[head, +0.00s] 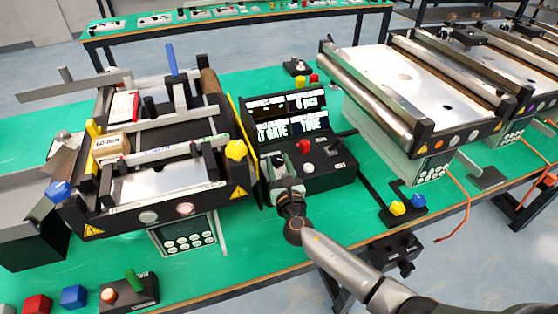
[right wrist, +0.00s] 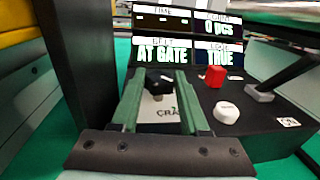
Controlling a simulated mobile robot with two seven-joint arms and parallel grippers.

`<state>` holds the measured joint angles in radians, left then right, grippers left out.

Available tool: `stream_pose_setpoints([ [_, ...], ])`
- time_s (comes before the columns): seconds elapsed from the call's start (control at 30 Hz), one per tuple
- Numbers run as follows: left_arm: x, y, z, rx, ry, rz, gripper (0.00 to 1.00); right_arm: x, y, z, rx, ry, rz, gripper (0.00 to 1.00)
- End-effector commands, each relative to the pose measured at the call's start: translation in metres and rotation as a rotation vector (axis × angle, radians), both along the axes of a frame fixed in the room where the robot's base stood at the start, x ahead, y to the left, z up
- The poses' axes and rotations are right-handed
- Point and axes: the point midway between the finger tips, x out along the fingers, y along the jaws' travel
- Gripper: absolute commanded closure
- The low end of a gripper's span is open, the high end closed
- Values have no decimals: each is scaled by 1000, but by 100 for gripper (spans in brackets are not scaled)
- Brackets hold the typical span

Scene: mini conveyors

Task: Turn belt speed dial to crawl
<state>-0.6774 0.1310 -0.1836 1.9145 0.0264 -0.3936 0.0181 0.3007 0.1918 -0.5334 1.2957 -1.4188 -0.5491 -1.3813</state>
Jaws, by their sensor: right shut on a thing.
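The black control box (head: 325,178) stands on the green table in the head view, with a display panel above it. My right gripper (head: 279,170) reaches over the box's left part. In the right wrist view its two green-grey fingers (right wrist: 160,92) are closed around the small black speed dial (right wrist: 158,83). A white plate (right wrist: 162,112) with letters starting "CRA" shows between the fingers, partly hidden. The dial's pointer direction is not clear. The display panel (right wrist: 190,45) reads "AT GATE", "TRUE" and "0 pcs". My left gripper is not in view.
Another conveyor (head: 385,85) stands right. Green table shows in front.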

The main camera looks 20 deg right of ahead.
Motion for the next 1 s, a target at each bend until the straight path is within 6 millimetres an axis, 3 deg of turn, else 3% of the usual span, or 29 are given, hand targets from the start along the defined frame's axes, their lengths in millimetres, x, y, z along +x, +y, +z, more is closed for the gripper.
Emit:
stream_pose_setpoints([
  [0.5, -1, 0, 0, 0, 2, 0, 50, 0, 1, -1, -1, 1, -27, 100],
  [0.53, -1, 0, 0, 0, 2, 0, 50, 0, 1, -1, -1, 1, -27, 54],
  [0.8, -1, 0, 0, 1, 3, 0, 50, 0, 0, -1, -1, 1, -27, 25],
  [1.0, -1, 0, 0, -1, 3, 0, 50, 0, 0, 0, 0, 0, -27, 25],
])
